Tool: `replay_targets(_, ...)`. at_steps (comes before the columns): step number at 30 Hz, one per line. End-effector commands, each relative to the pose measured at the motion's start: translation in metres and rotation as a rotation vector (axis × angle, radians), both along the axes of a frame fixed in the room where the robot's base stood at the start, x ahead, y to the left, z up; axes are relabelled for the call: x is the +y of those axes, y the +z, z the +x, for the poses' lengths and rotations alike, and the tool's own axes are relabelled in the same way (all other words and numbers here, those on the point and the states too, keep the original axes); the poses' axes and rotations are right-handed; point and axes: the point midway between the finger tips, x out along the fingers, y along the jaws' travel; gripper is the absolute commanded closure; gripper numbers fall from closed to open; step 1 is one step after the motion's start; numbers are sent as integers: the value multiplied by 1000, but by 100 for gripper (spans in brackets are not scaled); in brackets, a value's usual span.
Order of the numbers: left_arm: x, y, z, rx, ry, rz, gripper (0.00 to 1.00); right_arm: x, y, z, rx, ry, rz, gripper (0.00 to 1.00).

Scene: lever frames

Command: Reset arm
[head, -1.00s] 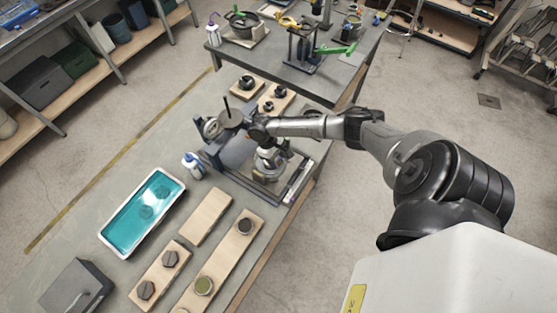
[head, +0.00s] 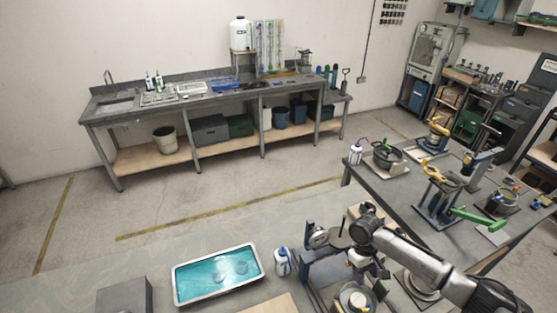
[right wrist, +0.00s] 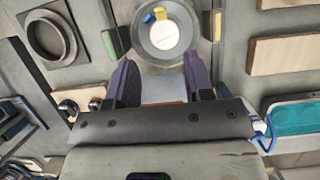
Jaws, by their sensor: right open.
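My right arm comes in from the lower right in the head view. Its gripper (head: 362,260) is at the bench fixture and points down, with its fingers hard to make out. In the right wrist view my right gripper (right wrist: 160,82) is open, with two purple fingers apart and nothing held between them. Past the fingertips is a round metal cup (right wrist: 145,48) with a pale disc and small yellow and blue parts. I cannot make out a lever arm clearly. My left gripper is not in view.
A dark grey box (head: 125,297) is at the lower left. A second bench (head: 400,192) with tools and clamps is behind right. The floor behind the bench is clear.

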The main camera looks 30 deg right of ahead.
Motion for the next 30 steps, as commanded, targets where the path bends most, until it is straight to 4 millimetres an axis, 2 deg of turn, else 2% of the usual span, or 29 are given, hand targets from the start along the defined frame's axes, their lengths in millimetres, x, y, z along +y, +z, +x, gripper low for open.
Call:
replay_targets(6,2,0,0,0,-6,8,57,0,-1,1,-9,40,18,52)
replay_targets(10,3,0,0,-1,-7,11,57,-9,-2,15,-98,156,-33,52)
replay_targets(13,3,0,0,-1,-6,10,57,-6,14,35,-228,300,-131,52)
replay_targets(15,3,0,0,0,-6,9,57,1,38,55,-354,408,-211,52)
replay_targets(17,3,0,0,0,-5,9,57,20,61,73,-476,494,-265,52)
replay_targets(19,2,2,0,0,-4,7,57,47,88,87,-617,576,-313,52)
replay_targets(22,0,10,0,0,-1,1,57,93,119,88,-796,656,-352,52)
replay_targets(25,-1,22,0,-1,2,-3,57,139,145,67,-955,673,-355,52)
replay_targets(27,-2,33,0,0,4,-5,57,164,159,42,-1038,640,-336,52)
replay_targets(30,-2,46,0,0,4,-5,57,187,167,0,-1082,560,-289,52)
